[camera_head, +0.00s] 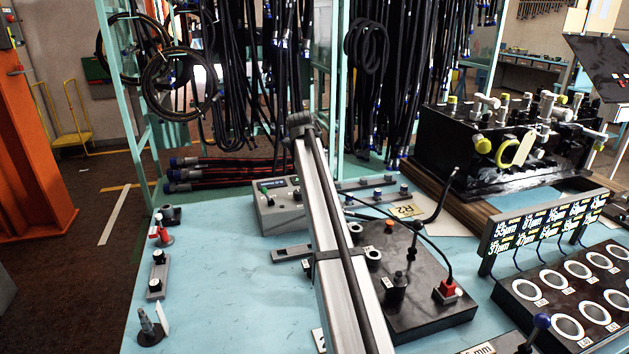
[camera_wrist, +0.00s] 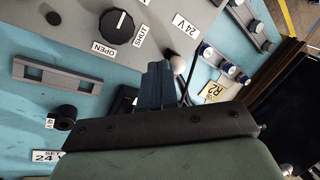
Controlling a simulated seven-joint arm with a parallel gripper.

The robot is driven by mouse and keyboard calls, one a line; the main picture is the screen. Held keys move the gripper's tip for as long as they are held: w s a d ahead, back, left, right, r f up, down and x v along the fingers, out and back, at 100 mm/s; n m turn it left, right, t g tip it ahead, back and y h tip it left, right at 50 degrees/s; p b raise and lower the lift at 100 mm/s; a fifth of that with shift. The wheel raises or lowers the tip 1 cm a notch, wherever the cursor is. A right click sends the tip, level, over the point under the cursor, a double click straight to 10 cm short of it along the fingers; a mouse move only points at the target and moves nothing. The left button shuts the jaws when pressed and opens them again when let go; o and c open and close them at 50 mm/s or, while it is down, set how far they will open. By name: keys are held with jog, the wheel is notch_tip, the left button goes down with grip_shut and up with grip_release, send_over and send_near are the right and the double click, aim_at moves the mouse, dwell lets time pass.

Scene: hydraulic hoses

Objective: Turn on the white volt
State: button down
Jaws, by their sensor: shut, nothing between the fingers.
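The grey control panel (camera_wrist: 75,22) fills the top of the wrist view. A small white round knob (camera_wrist: 178,65) sits below that label, just right of my gripper's fingertips. My gripper (camera_wrist: 158,72) is shut and empty, with its dark blue fingers together. I cannot tell whether it touches the white knob. In the head view, the grey box (camera_head: 268,220) stands on the blue table, partly hidden by a long grey beam; my fingers are not visible there.
A black block with a red connector (camera_head: 447,290) and cables stands right of the beam. Ringed holes (camera_head: 567,326) and a lit display (camera_head: 540,228) are at the right. A black valve unit (camera_head: 440,140) is behind.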

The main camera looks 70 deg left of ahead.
jog(key=shift+w+r+g, duration=0.1)
jog(key=shift+w+g, duration=0.15)
jog(key=shift+g, duration=0.05)
jog(key=shift+w+r+g, duration=0.3)
jog(key=shift+w+g, duration=0.3)
jog(key=shift+g, duration=0.1)
jog(key=shift+w+r, duration=0.15)
jog(key=shift+w, duration=0.9)
jog(key=shift+r, duration=0.8)
jog(key=shift+s, duration=0.1)
jog(key=w+d+r, duration=0.1)
jog(key=d+r, duration=0.3)
jog(key=r, duration=0.7)
jog(key=shift+d, duration=0.15)
